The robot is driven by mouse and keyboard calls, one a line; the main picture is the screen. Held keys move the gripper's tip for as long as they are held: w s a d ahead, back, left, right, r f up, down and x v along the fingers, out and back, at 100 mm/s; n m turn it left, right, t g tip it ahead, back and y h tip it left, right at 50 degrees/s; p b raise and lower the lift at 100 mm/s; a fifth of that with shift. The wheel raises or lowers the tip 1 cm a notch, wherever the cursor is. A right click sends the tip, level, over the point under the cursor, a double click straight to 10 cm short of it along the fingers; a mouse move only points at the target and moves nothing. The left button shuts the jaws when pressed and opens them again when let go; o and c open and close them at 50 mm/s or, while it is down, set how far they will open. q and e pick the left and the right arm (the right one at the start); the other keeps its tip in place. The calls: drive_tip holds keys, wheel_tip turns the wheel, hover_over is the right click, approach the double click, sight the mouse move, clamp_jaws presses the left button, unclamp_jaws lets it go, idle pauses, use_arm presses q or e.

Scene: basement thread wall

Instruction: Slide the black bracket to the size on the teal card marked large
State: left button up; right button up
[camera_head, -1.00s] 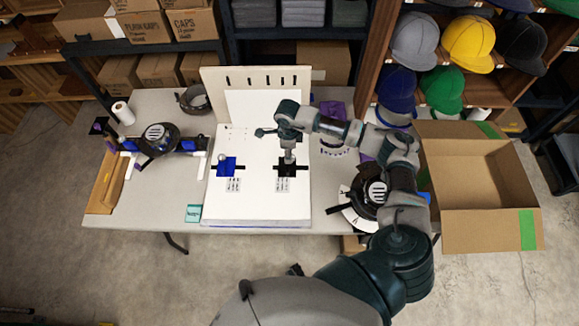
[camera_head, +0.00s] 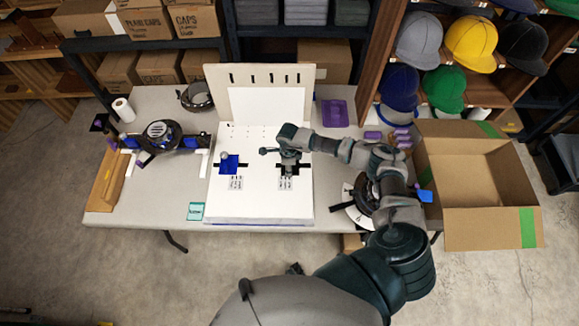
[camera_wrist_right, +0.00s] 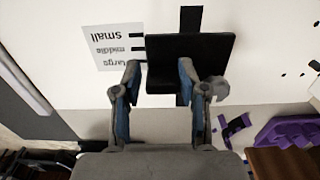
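The black bracket (camera_head: 291,169) sits on the right half of the white board (camera_head: 262,205), on a dark slot. In the right wrist view the bracket (camera_wrist_right: 190,48) is a flat black plate with a grey round knob (camera_wrist_right: 215,89) at its near right corner. My right gripper (camera_wrist_right: 160,72) is open, its blue-padded fingers apart at the bracket's near left part; contact cannot be told. A card (camera_wrist_right: 113,48) beside it reads small, middle, large, upside down. The teal card (camera_head: 195,211) lies left of the board, its text unreadable. My left gripper is not in view.
A blue bracket (camera_head: 229,164) with a pale knob sits on the board's left half. A cap-holding device (camera_head: 160,133) stands at the left. A purple bin (camera_head: 335,113) is at the table's back, and an open cardboard box (camera_head: 475,180) at right.

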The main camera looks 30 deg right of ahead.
clamp_jaws()
drive_tip(key=shift+s+d, duration=0.2)
drive_tip(key=shift+d, duration=0.25)
drive_tip(key=s+d, duration=0.2)
drive_tip(key=d, duration=0.1)
drive_tip(key=shift+d+f, duration=0.1)
drive_tip(key=shift+o, duration=1.4)
unclamp_jaws()
drive_tip(key=shift+a, duration=0.2)
drive_tip(key=shift+w+d, duration=0.1)
drive_tip(key=shift+w, duration=0.1)
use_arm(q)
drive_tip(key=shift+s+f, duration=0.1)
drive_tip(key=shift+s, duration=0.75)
use_arm(e)
wheel_tip(320, 180, up, 12)
drive_tip(key=shift+f, duration=0.15)
